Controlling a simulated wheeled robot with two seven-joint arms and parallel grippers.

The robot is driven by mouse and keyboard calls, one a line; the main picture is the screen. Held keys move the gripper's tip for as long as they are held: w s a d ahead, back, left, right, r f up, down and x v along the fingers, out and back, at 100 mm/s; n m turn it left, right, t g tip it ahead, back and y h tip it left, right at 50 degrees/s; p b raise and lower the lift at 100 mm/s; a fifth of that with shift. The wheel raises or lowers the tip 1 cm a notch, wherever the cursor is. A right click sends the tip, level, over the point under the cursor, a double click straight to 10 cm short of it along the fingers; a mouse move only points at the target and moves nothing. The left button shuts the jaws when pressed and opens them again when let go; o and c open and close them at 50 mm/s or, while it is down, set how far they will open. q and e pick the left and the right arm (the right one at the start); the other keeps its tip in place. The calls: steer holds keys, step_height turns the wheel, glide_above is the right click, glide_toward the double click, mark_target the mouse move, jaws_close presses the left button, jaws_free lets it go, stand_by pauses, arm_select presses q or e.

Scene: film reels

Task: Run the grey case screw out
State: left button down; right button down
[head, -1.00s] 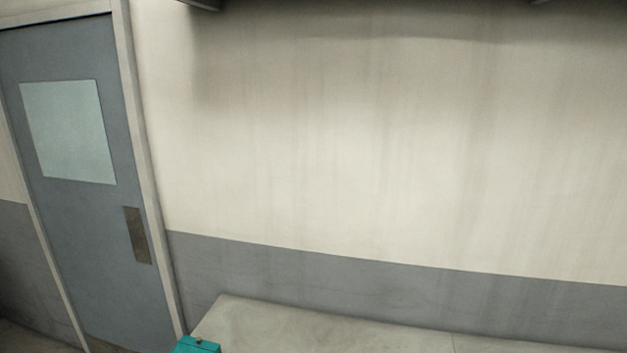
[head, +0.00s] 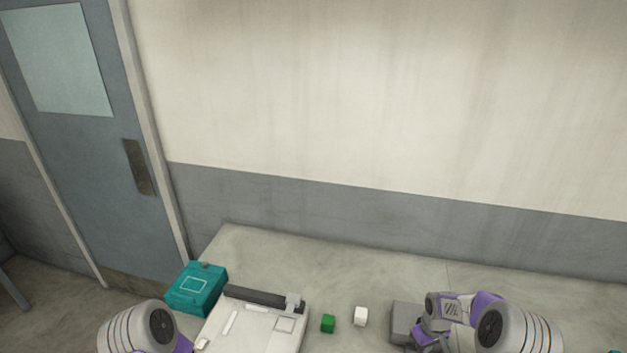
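A grey case (head: 401,325) stands on the bench at lower right, partly hidden behind my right arm. I cannot make out its screw. My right gripper (head: 428,343) is low beside the grey case, partly cut off by the bottom edge; its fingers are not clear, and I cannot tell whether it touches the case. My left arm shows at lower left, but its gripper is below the picture.
A teal case (head: 196,289) with a small knob on top stands at the bench's left end. Beside it is a white device (head: 250,328) with a dark bar. A green block (head: 328,323) and a white block (head: 361,316) lie between it and the grey case. The bench's back strip is clear.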

steer(key=shift+d+f+b, duration=0.3)
steer(key=shift+d+f, duration=0.05)
steer(key=shift+d, duration=0.5)
steer(key=shift+w+d+f, duration=0.1)
steer(key=shift+d+f, duration=0.1)
steer(key=shift+d, duration=0.1)
steer(key=shift+s+a, duration=0.25)
steer(key=shift+s, duration=0.1)
step_height(320, 180, up, 6)
steer(key=p, duration=0.3)
steer(key=shift+w, duration=0.3)
